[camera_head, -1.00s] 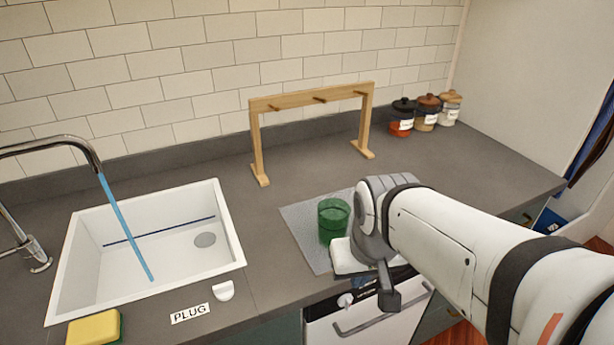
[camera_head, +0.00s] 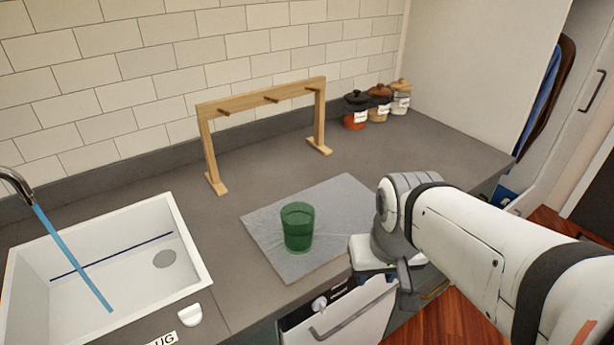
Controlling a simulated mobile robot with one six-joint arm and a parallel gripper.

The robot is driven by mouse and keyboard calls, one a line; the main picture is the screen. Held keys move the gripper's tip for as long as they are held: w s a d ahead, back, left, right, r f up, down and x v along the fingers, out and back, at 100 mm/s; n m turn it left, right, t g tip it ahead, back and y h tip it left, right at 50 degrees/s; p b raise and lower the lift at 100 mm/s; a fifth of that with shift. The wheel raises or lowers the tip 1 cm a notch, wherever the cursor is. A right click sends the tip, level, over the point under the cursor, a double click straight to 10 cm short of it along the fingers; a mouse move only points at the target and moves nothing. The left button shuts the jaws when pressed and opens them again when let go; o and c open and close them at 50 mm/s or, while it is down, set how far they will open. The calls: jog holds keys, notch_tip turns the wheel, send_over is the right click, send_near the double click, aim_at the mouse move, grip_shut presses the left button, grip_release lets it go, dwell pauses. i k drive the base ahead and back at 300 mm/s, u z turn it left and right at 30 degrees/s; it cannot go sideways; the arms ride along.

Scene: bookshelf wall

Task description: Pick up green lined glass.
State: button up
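The green glass (camera_head: 298,230) stands upright on a grey mat (camera_head: 345,195) on the counter, near the counter's front edge. Its lines are too faint to make out clearly. My arm comes in from the right, and its end lies to the right of the glass, apart from it in the picture.
A wooden rack (camera_head: 262,100) stands behind the mat. A white sink (camera_head: 190,245) with a tap is at left, with a white plug (camera_head: 190,315) beside it. Several lidded jars (camera_head: 379,104) stand at the back right. An appliance door (camera_head: 340,312) is below the counter.

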aim_at(297, 217)
jog(key=z, duration=0.85)
jog(key=k, duration=2)
jog(key=u, duration=0.55)
jog(key=i, duration=1.5)
jog(key=u, duration=0.05)
